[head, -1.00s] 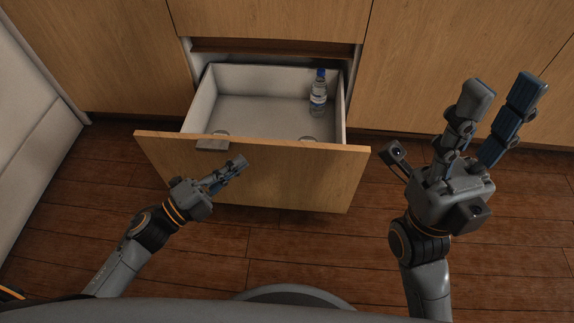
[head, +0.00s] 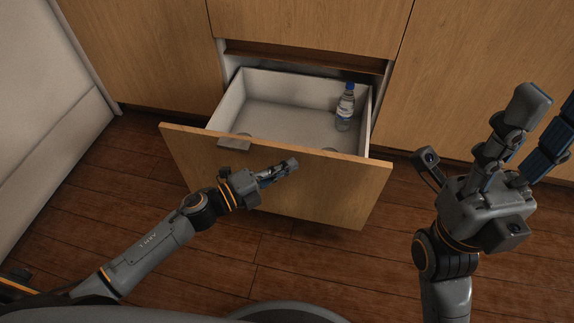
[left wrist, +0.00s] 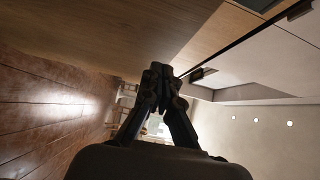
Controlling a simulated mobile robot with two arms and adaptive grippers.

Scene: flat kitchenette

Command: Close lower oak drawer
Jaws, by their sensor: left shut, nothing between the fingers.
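The lower oak drawer (head: 290,188) stands pulled out, with a pale interior and a wooden front. A small clear bottle with a blue cap (head: 345,108) stands inside at the back right. My left gripper (head: 291,166) is shut and empty in front of the drawer front, near its middle; I cannot tell whether it touches. In the left wrist view its closed fingers (left wrist: 160,72) show beside a wooden panel. My right gripper (head: 545,115) is raised at the right, its fingers spread apart and empty.
Oak cabinet fronts (head: 480,75) flank the drawer, with another panel above it. A pale padded surface (head: 50,80) stands at the left. The dark wood floor (head: 130,190) is clear around the drawer.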

